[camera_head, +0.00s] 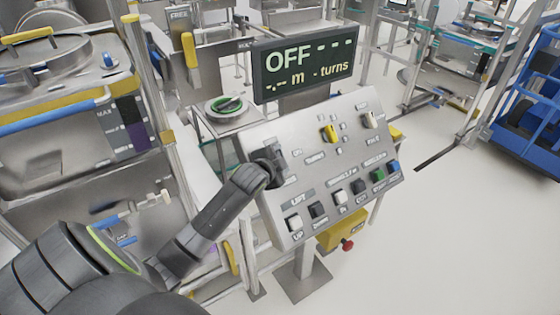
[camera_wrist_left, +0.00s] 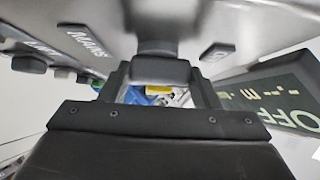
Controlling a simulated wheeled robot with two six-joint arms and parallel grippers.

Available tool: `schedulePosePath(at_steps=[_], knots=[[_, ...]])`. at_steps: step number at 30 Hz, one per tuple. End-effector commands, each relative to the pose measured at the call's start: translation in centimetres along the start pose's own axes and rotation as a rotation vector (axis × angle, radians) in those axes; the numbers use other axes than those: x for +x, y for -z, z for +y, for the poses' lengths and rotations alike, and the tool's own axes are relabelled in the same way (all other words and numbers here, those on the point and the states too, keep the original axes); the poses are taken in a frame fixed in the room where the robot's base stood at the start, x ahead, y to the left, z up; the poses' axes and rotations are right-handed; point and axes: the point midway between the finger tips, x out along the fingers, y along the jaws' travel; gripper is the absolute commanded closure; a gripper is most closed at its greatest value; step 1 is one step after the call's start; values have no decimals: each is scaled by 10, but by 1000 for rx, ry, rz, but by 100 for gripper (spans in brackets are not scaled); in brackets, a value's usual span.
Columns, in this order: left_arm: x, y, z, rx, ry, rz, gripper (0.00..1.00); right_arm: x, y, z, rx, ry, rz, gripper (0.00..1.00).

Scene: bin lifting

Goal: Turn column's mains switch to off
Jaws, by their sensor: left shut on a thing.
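The grey sloped control panel (camera_head: 300,121) stands on a post in the middle of the head view. My left gripper (camera_head: 274,160) is at its upper left part and covers the mains switch there. In the left wrist view the mains switch (camera_wrist_left: 158,71) is a dark knob between my two fingers, which are shut on it. A label (camera_wrist_left: 87,44) that seems to read "MAINS" is beside it. The switch's exact angle cannot be told. The display (camera_head: 305,62) above the panel reads "OFF" with dashes. My right gripper is not in view.
The panel also carries a yellow knob (camera_head: 329,133), a pale knob (camera_head: 371,120) and a row of coloured push buttons. A yellow box with a red button (camera_head: 347,244) hangs below. Steel vessels stand at the left and a blue rack (camera_head: 530,110) at the right.

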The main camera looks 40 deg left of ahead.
Motion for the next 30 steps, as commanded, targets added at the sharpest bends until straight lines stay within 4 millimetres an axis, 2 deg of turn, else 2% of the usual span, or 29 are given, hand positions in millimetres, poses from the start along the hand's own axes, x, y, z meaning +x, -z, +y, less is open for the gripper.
schedulePosePath(at_steps=[14, 15, 20, 30], knots=[[0, -2, 1, -9, 9, -6, 66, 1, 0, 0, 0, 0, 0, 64], [0, -2, 1, -9, 9, -6, 42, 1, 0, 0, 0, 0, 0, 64], [0, -2, 1, -9, 9, -5, 22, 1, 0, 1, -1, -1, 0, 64], [-2, -1, 1, -8, 10, -2, 22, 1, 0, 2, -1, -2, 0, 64]])
